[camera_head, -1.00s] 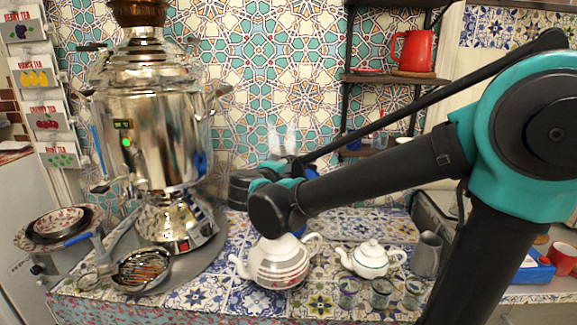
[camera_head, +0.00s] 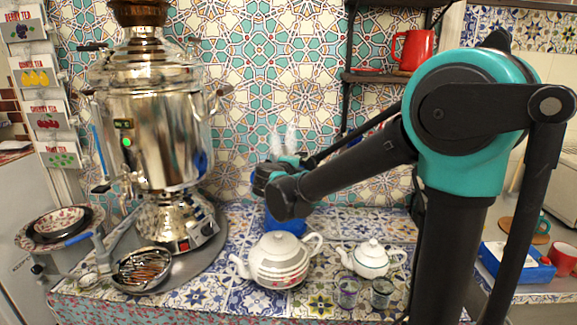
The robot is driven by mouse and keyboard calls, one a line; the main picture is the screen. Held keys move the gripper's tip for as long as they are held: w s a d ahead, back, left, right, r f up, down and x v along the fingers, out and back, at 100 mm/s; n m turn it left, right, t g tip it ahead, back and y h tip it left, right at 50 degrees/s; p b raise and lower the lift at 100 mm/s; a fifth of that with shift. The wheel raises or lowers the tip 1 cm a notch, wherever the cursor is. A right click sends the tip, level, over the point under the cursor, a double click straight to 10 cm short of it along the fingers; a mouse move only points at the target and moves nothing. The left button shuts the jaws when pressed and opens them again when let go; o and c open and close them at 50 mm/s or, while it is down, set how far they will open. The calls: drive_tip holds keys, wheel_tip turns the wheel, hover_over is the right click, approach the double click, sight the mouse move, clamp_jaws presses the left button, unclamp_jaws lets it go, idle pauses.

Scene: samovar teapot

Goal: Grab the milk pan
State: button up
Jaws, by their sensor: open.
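No thing is surely the milk pan.
A large samovar (camera_head: 155,130) stands between my gripper and the left vessel. A metal bowl (camera_head: 142,268) sits before it. A small teapot (camera_head: 371,259) and glasses (camera_head: 348,291) stand at right. A shelf holds a red jug (camera_head: 415,48). My arm hides much of the right side.

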drive_tip(key=shift+c, duration=0.4)
clamp_jaws()
drive_tip(key=shift+r, duration=0.15)
